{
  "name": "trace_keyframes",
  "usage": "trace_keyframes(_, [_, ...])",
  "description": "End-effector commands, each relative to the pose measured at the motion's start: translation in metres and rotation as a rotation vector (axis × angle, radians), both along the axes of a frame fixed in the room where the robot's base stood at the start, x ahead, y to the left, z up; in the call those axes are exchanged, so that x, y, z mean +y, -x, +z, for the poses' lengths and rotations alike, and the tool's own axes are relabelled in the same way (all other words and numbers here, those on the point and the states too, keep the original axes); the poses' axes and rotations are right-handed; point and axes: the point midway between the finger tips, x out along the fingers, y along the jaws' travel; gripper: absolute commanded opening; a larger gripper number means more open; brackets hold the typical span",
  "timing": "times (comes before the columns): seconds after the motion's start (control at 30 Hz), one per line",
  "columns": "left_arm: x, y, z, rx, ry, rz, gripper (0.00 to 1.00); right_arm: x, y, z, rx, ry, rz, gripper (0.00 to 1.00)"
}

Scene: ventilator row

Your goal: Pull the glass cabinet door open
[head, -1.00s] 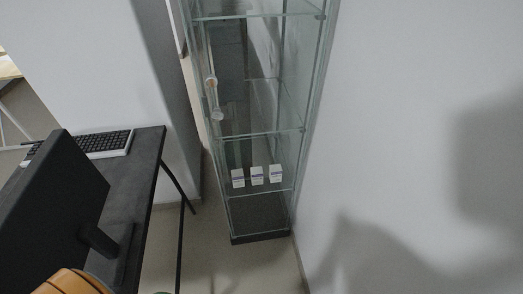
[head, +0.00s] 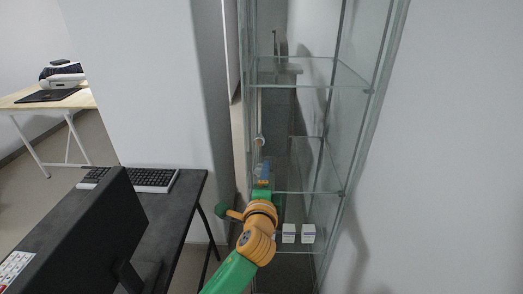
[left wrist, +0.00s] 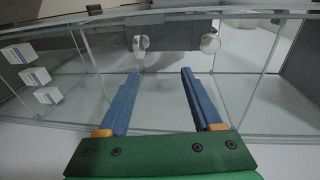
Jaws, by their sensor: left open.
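The tall glass cabinet (head: 345,190) stands against the right wall, with its glass door at the front left looking shut. The door handle (head: 259,140) shows one pale round end above my gripper; the lower part is hidden by it. In the left wrist view both round handle ends (left wrist: 210,43) show beyond the fingers. My left gripper (head: 262,170), with blue fingers, is at the handle's height in front of the door. In the left wrist view the gripper (left wrist: 160,72) is open and empty, and its fingertips look short of the handle. My right gripper is out of view.
Small white boxes (head: 307,233) stand on a low cabinet shelf. A dark desk (head: 178,225) with a monitor (head: 90,240) and keyboard (head: 150,180) is at left, close to my arm. A white wall borders the cabinet on the right.

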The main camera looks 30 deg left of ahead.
Motion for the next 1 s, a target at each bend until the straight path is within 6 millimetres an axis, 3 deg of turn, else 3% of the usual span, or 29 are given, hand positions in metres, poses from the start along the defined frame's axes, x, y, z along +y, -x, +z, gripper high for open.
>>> trace_keyframes(0.03, [0.005, 0.005, 0.031, -0.051, -0.039, 0.024, 0.66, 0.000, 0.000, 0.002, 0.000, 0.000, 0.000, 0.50])
trace_keyframes(0.1, [0.010, 0.013, 0.056, -0.092, -0.078, 0.053, 0.66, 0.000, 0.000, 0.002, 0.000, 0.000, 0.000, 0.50])
trace_keyframes(0.2, [0.017, 0.010, 0.068, -0.107, -0.096, 0.067, 0.66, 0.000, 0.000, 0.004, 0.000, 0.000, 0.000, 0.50])
trace_keyframes(0.5, [0.045, -0.036, 0.065, -0.103, -0.093, 0.065, 0.66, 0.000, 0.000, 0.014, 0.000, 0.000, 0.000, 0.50])
trace_keyframes(0.87, [0.049, -0.044, 0.063, -0.104, -0.090, 0.063, 0.66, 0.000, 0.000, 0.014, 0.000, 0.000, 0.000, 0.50])
trace_keyframes(1.0, [0.049, -0.044, 0.063, -0.104, -0.090, 0.063, 0.28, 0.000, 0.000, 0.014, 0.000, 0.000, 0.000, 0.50])
